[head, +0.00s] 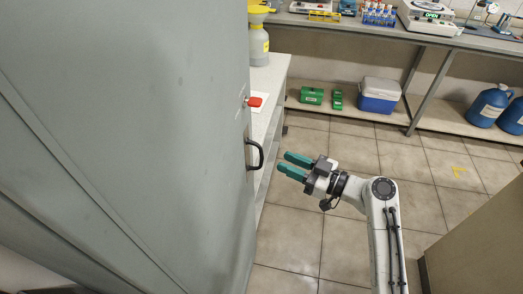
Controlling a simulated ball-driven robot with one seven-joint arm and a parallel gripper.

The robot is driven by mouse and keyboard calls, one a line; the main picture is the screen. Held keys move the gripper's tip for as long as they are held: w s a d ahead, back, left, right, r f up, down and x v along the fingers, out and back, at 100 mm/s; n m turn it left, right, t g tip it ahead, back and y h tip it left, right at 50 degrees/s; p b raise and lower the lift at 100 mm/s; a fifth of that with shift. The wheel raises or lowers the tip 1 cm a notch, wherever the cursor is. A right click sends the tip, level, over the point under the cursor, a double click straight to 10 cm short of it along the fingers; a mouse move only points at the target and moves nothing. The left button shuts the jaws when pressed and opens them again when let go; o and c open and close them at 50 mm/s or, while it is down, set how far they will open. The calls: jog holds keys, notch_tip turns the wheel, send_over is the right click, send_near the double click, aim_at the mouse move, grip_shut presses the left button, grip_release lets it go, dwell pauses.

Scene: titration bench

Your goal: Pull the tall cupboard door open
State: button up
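The tall grey cupboard fills the left of the head view, and its door (140,120) looks shut. A black bar handle (257,154) sticks out from the door's right part. A red piece (255,102) on a white mount sits above the handle. My gripper (284,165) has green fingers pointing left at the handle. The fingers are apart with a gap between them and nothing in it. The fingertips are a short way right of the handle and do not appear to touch it.
A bench (400,32) with bottles and a balance runs along the back. On its low shelf are a cooler (379,96), green boxes (312,96) and blue jugs (487,105). A brown panel (480,245) stands at lower right. Tiled floor (300,235) is clear around my arm.

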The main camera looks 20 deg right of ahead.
aim_at(261, 151)
jog(key=p+x, duration=0.1)
jog(key=x, duration=0.7)
jog(key=shift+w+a+p, duration=0.2)
jog(key=shift+a+p, duration=0.15)
grip_shut()
